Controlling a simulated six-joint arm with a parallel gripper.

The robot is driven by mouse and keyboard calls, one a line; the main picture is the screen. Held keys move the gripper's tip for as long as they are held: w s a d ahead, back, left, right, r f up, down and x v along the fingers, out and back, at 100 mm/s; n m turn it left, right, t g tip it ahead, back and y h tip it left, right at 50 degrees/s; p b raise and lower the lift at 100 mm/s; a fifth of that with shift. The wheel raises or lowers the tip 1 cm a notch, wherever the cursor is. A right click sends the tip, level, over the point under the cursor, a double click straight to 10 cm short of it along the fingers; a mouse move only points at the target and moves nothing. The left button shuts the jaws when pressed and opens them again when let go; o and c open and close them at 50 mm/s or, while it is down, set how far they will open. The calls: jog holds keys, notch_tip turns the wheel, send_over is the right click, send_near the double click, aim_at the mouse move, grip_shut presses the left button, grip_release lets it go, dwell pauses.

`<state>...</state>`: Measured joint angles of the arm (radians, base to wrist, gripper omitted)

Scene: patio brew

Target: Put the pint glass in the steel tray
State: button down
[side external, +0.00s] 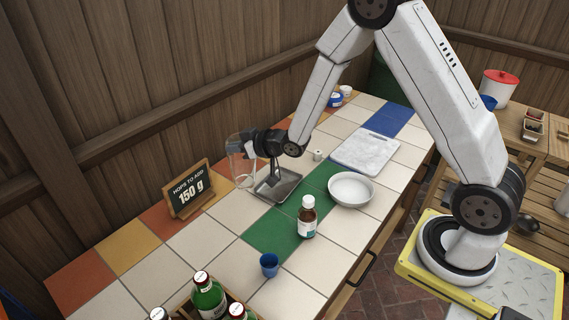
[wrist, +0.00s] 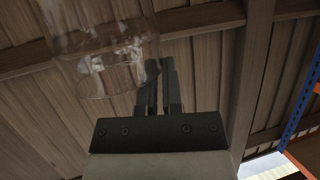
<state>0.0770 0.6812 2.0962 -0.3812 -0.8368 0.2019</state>
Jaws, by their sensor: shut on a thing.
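The clear pint glass (side external: 238,172) shows at the left end of my gripper (side external: 247,146) in the side view. My gripper is roughly level and shut on the glass. In the wrist view the glass (wrist: 98,65) is at the upper left, overlapping one finger of my gripper (wrist: 158,72); the exact contact is hard to see. The steel tray (side external: 291,190) is shallow and lies on the tiled counter, below and right of the glass. Part of the tray is hidden behind my gripper. Whether the glass touches anything below is unclear.
A hops sign (side external: 188,190) stands left of the tray. A white bowl (side external: 351,189), brown bottle (side external: 307,218) and blue cup (side external: 269,265) are to the right and front. A grey slab (side external: 366,153) lies behind. Green bottles (side external: 208,298) stand in front. White tiles at left front are clear.

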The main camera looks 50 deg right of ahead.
jog(key=s+d+m+h, duration=0.1)
jog(key=d+m+h, duration=0.3)
jog(key=d, duration=0.8)
jog(key=shift+s+f, duration=0.2)
jog(key=shift+f, duration=2.25)
jog(key=shift+f, duration=1.9)
jog(key=c, duration=0.8)
grip_release()
